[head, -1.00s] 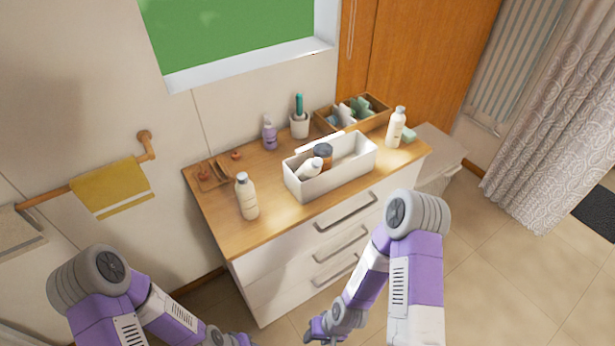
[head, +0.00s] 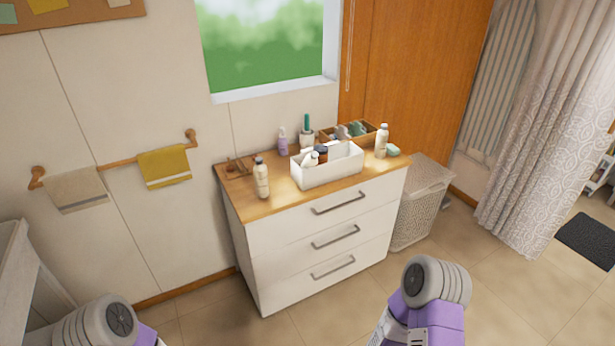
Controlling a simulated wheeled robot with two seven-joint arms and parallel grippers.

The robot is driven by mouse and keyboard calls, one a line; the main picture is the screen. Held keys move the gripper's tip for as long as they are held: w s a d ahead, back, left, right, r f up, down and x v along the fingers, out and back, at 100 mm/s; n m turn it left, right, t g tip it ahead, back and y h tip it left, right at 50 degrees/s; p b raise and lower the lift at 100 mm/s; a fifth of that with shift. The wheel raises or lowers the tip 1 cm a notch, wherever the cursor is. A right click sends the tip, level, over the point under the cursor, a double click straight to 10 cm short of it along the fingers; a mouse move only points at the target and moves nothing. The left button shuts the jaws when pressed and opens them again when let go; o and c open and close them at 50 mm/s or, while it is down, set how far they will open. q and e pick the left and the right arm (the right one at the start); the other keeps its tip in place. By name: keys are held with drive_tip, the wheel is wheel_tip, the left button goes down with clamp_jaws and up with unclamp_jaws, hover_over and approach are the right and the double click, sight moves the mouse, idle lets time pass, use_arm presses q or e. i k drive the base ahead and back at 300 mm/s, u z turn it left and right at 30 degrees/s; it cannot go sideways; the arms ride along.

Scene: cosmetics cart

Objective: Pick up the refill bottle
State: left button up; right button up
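A cream bottle with a dark cap (head: 261,178) stands upright at the left front of the wooden dresser top (head: 281,198). A similar cream bottle with a pale cap (head: 381,141) stands upright at the right end. Another pale bottle (head: 310,160) leans inside the white bin (head: 331,173), beside a dark-lidded jar (head: 321,153). A purple pump bottle (head: 283,143) stands at the back. I cannot tell which of these is the refill bottle. Only upper parts of my arms show at the bottom edge; both grippers are out of view.
A wooden box (head: 363,137) with several items and a cup holding a green-handled item (head: 307,136) are at the back. A green soap-like item (head: 393,150) lies at the right end. A wicker hamper (head: 418,200) stands right of the dresser. Floor in front is clear.

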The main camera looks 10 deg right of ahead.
sight(310, 160)
drive_tip(key=u, duration=0.65)
drive_tip(key=i, duration=1.35)
drive_tip(key=z, duration=0.4)
